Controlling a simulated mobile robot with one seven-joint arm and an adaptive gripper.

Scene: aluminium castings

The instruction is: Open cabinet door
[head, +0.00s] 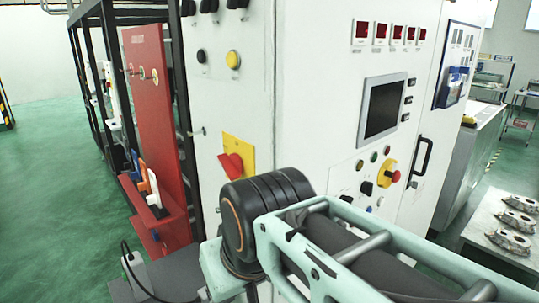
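A tall white control cabinet (310,120) fills the middle of the head view. A black bar handle (423,156) is on its right-hand face, near the right edge. The front panel appears shut, with no gap that I can make out. A red rotary switch (232,162) on a yellow plate is on the narrower left face. My pale green arm crosses the lower foreground and hides the cabinet's lower part. My gripper is not visible in this view, and I cannot see anything it may hold.
A red stand (160,130) with padlocks is at the left by a black frame (105,60). A table (476,237) with metal castings (507,241) stands at the lower right. Green floor (45,190) is clear at the left; a narrower strip shows at right.

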